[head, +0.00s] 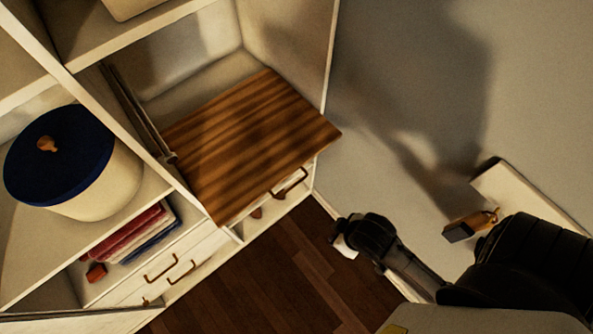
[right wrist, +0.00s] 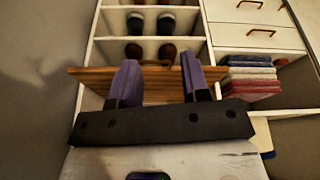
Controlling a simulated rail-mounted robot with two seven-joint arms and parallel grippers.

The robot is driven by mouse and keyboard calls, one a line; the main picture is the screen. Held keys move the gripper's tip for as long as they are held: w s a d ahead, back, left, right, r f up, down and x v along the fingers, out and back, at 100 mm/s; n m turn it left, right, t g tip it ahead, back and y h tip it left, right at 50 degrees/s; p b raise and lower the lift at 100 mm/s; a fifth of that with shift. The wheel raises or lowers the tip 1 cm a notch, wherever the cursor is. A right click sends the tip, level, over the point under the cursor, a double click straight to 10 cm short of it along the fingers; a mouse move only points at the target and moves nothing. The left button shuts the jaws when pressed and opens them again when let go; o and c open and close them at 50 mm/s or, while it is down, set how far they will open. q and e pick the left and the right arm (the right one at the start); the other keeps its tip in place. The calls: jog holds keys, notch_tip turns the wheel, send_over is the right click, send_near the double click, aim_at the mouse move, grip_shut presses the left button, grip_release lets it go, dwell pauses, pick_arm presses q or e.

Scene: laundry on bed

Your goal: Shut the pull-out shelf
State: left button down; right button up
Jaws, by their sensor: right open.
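The pull-out shelf (head: 250,145) is a striped brown wooden board in the white cabinet's right-hand bay. My right gripper (head: 346,240) is off the front right side of the shelf, over the floor by the wall. In the right wrist view its two purple fingers (right wrist: 160,78) are apart with nothing between them; whether they touch the board I cannot tell. My left gripper is out of view.
A cream pot with a blue lid (head: 68,160) and folded cloths (head: 135,235) sit in the left bay. Drawers with copper handles (head: 170,268) are below. Shoes (right wrist: 150,22) stand in low compartments.

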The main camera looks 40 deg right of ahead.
jog(key=shift+a, duration=0.1)
jog(key=shift+c, duration=0.7)
jog(key=b+x, duration=0.2)
jog(key=s+b+x, duration=0.1)
jog(key=b+x, duration=0.4)
jog(key=b, duration=0.1)
jog(key=shift+s+f, duration=0.25)
jog(key=shift+f, duration=0.4)
jog(key=c, duration=0.6)
jog(key=shift+n, duration=0.4)
jog(key=f+b, duration=0.3)
jog(key=a+f+b, duration=0.1)
jog(key=f+b, duration=0.1)
jog(key=f, duration=0.1)
jog(key=f+b, duration=0.3)
jog(key=shift+a+b, duration=0.3)
jog(key=shift+a, duration=0.05)
grip_shut()
jog(key=n+t+b, duration=0.7)
jog(key=n+t, duration=0.7)
jog(key=n, duration=1.9)
send_near(262, 195)
jog(key=shift+h, duration=0.4)
jog(key=w, duration=0.2)
jog(key=w+p, duration=0.1)
jog(key=w, duration=0.3)
jog(key=shift+w+f, duration=0.25)
jog(key=shift+f, duration=0.15)
jog(key=shift+w, duration=0.55)
